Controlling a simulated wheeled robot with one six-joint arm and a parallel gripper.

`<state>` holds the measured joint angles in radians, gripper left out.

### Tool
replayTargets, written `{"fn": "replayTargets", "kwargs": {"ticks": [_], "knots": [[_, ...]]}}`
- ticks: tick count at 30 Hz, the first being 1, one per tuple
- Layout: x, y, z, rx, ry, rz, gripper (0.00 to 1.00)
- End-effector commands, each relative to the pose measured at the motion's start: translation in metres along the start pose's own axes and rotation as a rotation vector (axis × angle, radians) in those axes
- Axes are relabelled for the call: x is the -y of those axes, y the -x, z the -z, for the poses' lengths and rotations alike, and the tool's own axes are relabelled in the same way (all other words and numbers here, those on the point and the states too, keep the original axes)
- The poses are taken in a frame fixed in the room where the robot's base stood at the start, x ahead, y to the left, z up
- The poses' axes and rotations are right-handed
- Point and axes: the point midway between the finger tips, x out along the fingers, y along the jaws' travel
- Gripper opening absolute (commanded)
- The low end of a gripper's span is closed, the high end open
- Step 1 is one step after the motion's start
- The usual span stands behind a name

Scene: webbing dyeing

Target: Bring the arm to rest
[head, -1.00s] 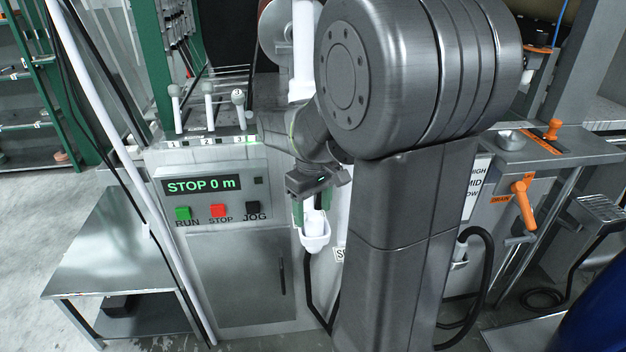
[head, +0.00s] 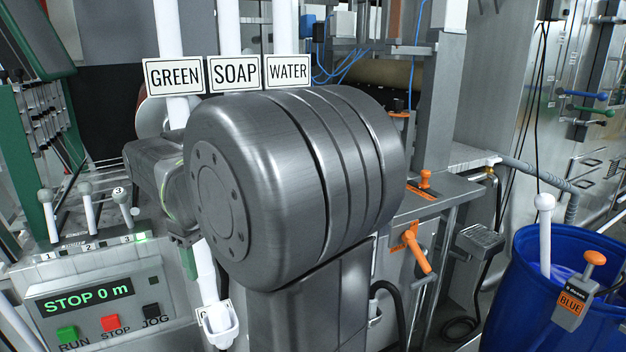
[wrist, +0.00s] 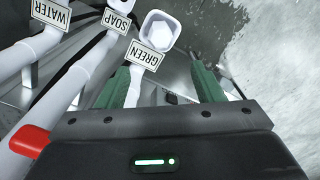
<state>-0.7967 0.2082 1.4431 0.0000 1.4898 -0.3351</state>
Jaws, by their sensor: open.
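My gripper (wrist: 163,92) shows in the wrist view with its two green fingers apart and nothing held between them. The white spout labelled GREEN (wrist: 160,31) lies beyond the fingertips, its pipe running down between the fingers in the picture. In the head view my arm's large grey joint fills the middle and hides most of the gripper. A white spout cup (head: 218,327) hangs below the arm there, apart from the gripper.
A control panel (head: 95,298) reading STOP 0 m, with levers above, stands at left. GREEN, SOAP and WATER signs (head: 236,74) sit behind my arm. Orange valve handles (head: 415,248) are right of it. A blue barrel (head: 520,300) stands at far right.

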Motion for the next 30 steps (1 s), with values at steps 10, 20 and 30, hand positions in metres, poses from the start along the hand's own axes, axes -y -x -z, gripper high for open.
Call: {"fn": "replayTargets", "kwargs": {"ticks": [10,20,30], "knots": [[0.0,-0.04,0.0,0.004,0.0,0.001,0.61],[0.0,-0.107,-0.001,0.006,0.0,0.002,0.61],[0.0,-0.122,0.0,-0.001,0.0,0.0,0.61]]}}
